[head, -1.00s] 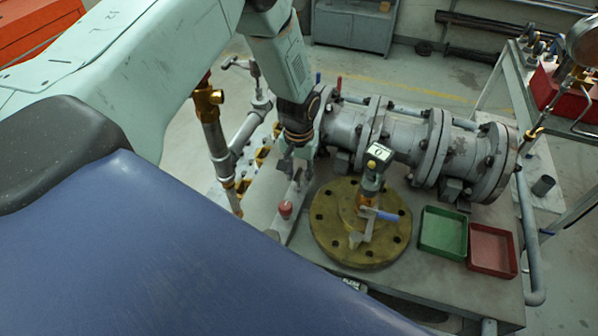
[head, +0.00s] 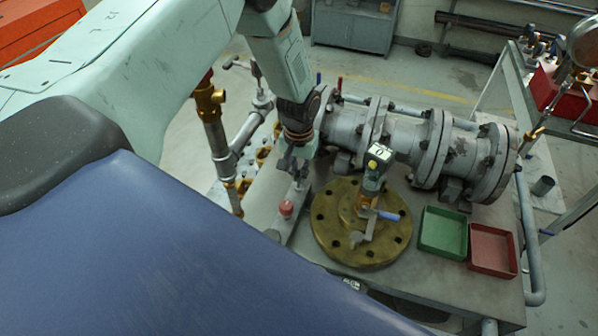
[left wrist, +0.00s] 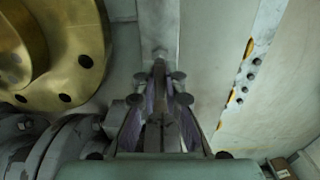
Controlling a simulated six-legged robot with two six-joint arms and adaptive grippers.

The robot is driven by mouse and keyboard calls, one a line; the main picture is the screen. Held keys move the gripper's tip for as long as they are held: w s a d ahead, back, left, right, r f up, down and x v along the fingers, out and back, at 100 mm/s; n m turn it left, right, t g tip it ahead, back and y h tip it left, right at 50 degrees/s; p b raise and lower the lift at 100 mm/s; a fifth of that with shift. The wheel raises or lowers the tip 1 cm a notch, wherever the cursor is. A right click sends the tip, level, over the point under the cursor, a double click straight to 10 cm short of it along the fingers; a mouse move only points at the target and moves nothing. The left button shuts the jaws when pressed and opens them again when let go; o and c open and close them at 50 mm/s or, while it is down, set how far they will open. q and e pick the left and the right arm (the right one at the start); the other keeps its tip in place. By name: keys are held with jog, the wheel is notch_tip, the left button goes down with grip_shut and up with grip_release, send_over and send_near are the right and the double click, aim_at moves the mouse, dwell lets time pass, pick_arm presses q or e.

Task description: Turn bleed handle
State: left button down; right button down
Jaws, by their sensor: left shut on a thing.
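My left gripper (head: 297,182) points down over a grey strip (head: 293,212) along the left side of the bench. In the left wrist view its fingers (left wrist: 159,88) are shut on a narrow dark grey part, which I take to be the bleed handle (left wrist: 161,118). The fingers hide most of that part, so its angle cannot be told. My right gripper is not in view.
A round brass flange (head: 330,232) with a blue-gripped lever (head: 387,215) lies right of the gripper. A large grey flanged pipe (head: 405,132) runs behind. Green (head: 442,252) and red (head: 490,268) trays sit at the right. Brass-fitted pipes (head: 210,110) stand at the left.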

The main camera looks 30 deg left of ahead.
pick_arm(q)
jog(key=shift+m, duration=0.3)
jog(key=m+b, duration=0.1)
jog(key=m, duration=0.2)
jog(key=shift+m, duration=0.3)
jog(key=m+b, duration=0.1)
jog(key=m, duration=0.3)
jog(key=shift+m+b, duration=0.3)
jog(key=shift+b, duration=0.1)
jog(key=m+b, duration=0.1)
jog(key=m, duration=0.3)
jog(key=shift+w+r+m+b, duration=0.15)
jog(key=shift+m+b, duration=0.45)
jog(key=shift+m, duration=1.9)
jog(key=c, duration=1.5)
grip_release()
jog(key=shift+o, duration=0.4)
jog(key=shift+s, duration=0.2)
